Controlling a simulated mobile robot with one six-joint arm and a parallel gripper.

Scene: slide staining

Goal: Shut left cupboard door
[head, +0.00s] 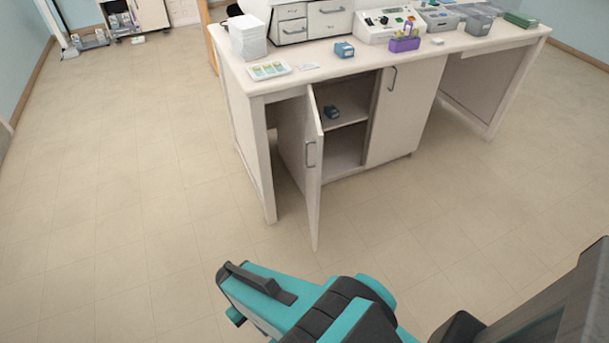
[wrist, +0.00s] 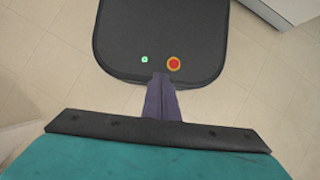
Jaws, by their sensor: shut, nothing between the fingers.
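The left cupboard door (head: 314,185) stands wide open in the head view. It swings out from the bench front towards me, with a grey bar handle (head: 311,154) on its face. The cupboard's inside (head: 345,145) is exposed, with a shelf and a small dark blue item (head: 331,112) on it. The right cupboard door (head: 402,105) is shut. My gripper (wrist: 162,100) is shut and empty in the wrist view, above my own base. In the head view my arm is in front of the open door, apart from it; the fingers cannot be made out there.
The bench top (head: 320,62) carries a slide tray (head: 268,70), a blue box (head: 344,49), a purple rack (head: 404,42) and a white drawer unit (head: 327,22). A bench leg (head: 262,160) stands left of the door. The tiled floor (head: 130,190) is clear to the left.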

